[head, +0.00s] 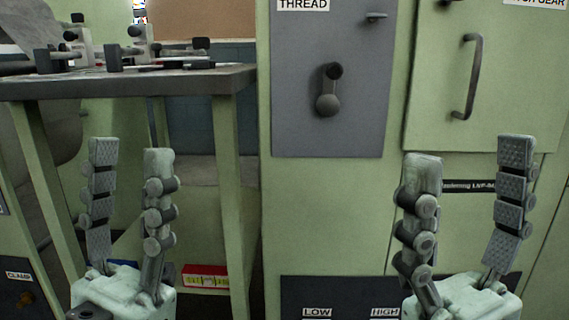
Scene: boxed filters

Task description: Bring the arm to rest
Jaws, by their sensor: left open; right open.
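My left gripper (131,152) stands upright at the lower left, its two fingers apart with nothing between them. My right gripper (470,160) stands upright at the lower right, also with fingers apart and empty. Both are in front of green machinery and touch nothing that I can see. The arms below the gripper bases are out of the frame.
A green machine cabinet (330,210) fills the middle and right, with a grey THREAD panel (300,55), a ball-ended lever (328,100) and a door handle (467,78). A grey-topped table (170,82) stands left. A red and yellow box (205,277) lies low behind my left gripper.

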